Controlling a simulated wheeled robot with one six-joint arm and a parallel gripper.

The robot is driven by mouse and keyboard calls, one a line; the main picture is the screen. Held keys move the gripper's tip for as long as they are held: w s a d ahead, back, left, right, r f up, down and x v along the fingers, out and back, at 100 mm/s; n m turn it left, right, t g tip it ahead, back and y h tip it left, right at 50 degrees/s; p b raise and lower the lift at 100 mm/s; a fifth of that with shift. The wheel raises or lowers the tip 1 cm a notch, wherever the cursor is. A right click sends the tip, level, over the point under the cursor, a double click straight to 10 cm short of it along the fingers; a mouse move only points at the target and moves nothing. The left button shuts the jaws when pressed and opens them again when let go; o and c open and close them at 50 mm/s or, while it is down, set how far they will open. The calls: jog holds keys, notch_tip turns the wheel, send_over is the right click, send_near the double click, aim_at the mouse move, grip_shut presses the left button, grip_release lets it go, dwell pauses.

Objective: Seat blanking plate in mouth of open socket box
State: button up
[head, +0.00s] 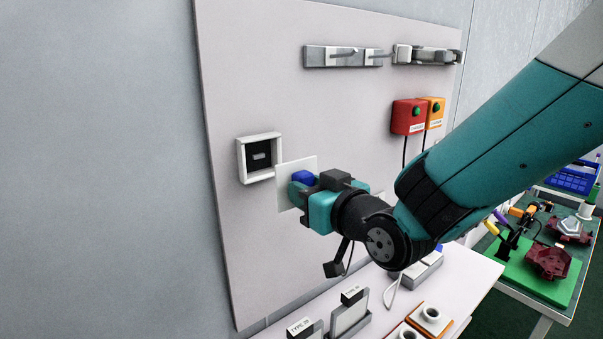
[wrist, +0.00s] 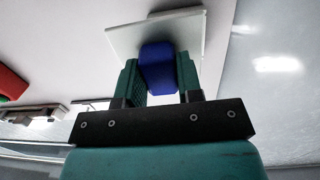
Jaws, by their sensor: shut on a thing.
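The open socket box (head: 245,160) is a white square frame with a dark inside, fixed on the pale upright board. A small grey part shows inside it. The blanking plate (head: 285,190) is a thin white square with a blue block on its face. My gripper (head: 305,184) is shut on that blue block (wrist: 157,68), which shows between both fingers in the wrist view. The plate (wrist: 190,28) stands beyond the fingertips. In the head view the plate is to the right of the box and slightly lower, and does not cover its mouth. The depth between plate and board is unclear.
Metal rails (head: 342,57) and red and orange boxes (head: 408,116) are on the board at upper right. A white bench (head: 470,290) below holds labelled plate holders (head: 349,312) and other fittings. The board left of and above the socket box is clear.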

aim_at(288, 174)
jog(key=r, duration=0.1)
jog(key=s+a+r, duration=0.1)
jog(key=shift+s+a+r+y, duration=0.15)
jog(key=shift+s+r+y, duration=0.15)
jog(key=shift+r+y, duration=0.1)
jog(key=shift+f, duration=0.1)
jog(key=shift+f+b, duration=0.15)
jog(key=shift+b, duration=0.3)
jog(key=shift+x, duration=2.75)
jog(key=shift+b, duration=1.05)
jog(key=shift+w, duration=0.15)
jog(key=shift+b+x, duration=0.4)
jog(key=shift+x, duration=0.8)
